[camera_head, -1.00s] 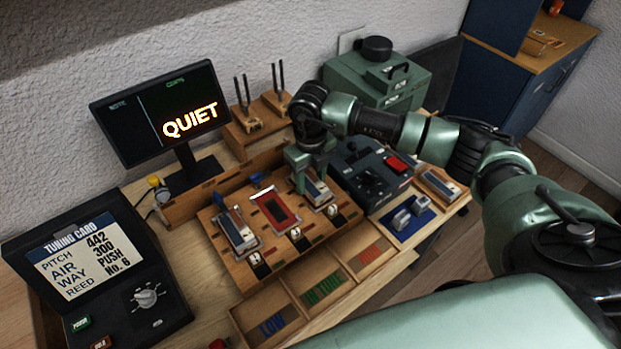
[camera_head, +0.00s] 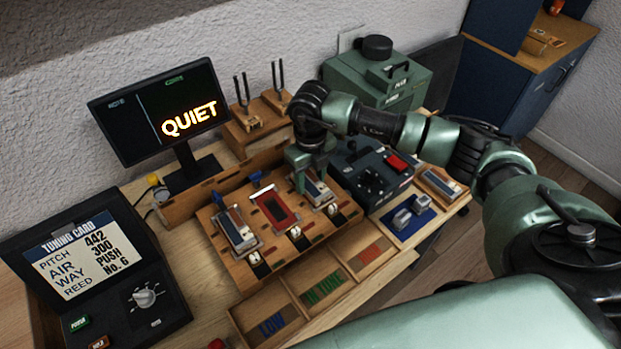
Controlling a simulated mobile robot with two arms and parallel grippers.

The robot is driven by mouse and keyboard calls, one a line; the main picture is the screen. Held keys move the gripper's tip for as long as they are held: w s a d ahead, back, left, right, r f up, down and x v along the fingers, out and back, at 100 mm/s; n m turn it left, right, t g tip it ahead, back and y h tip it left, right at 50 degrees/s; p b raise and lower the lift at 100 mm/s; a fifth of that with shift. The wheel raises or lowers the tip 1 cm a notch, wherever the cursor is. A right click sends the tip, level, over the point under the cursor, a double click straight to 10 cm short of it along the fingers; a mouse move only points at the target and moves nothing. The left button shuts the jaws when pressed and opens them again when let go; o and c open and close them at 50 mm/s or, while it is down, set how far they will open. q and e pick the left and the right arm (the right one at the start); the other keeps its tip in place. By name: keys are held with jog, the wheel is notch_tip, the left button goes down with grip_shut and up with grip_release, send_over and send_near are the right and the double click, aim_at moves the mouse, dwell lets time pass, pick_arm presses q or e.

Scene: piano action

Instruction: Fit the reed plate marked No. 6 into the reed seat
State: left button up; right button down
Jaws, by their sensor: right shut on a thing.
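My right gripper (camera_head: 301,186) points down at the wooden reed board (camera_head: 262,285), over the far end of the rightmost reed plate (camera_head: 320,194). It looks shut on that plate, but its fingertips are hard to make out. The plate is partly hidden behind the gripper, and its number cannot be read. The middle seat (camera_head: 276,208) shows a red bed with a pale border and no plate over it. Another reed plate (camera_head: 236,230) lies in the left position. The tuning card (camera_head: 84,253) reads "REED No. 6". My left gripper is not in view.
A blue lever (camera_head: 256,177) stands behind the middle seat. Trays with coloured strips (camera_head: 322,291) lie in front. A monitor (camera_head: 160,112) reads "QUIET". Tuning forks (camera_head: 243,100) stand behind. A dark control box (camera_head: 370,168) and a blue pad (camera_head: 402,224) are close on the right.

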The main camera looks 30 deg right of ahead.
jog(key=c, duration=0.7)
grip_release()
jog(key=shift+o, duration=0.2)
notch_tip(320, 180, up, 7)
jog(key=shift+f+b, duration=0.1)
jog(key=shift+b, duration=0.95)
jog(key=shift+r, duration=0.5)
